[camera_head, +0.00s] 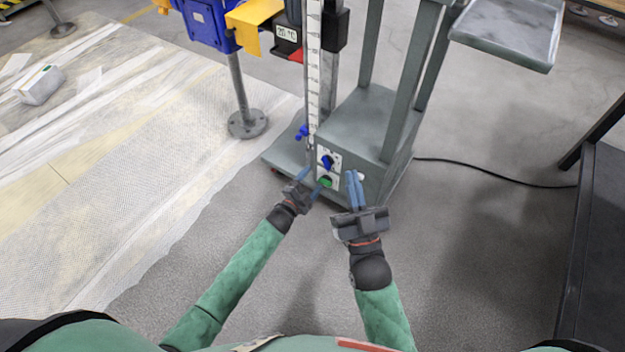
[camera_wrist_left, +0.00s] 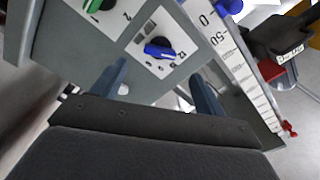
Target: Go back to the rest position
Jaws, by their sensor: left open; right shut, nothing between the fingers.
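My left gripper (camera_head: 311,183) is in front of the lower panel of the grey machine (camera_head: 366,130) in the head view. Its two blue fingers are apart and empty in the left wrist view (camera_wrist_left: 160,92). Between and beyond them is a blue knob (camera_wrist_left: 159,49) on a white plate; a green knob (camera_wrist_left: 100,4) is on a second plate. In the head view the blue knob (camera_head: 327,162) sits above the green knob (camera_head: 325,181). My right gripper (camera_head: 352,176) is shut and empty, to the right of the knobs.
A vertical scale (camera_head: 313,80) rises on the machine's left. A blue device on a post (camera_head: 240,100) stands further left. A grey tray (camera_head: 510,30) juts out upper right. A black cable (camera_head: 490,175) crosses the floor. A dark bench (camera_head: 598,230) is at right.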

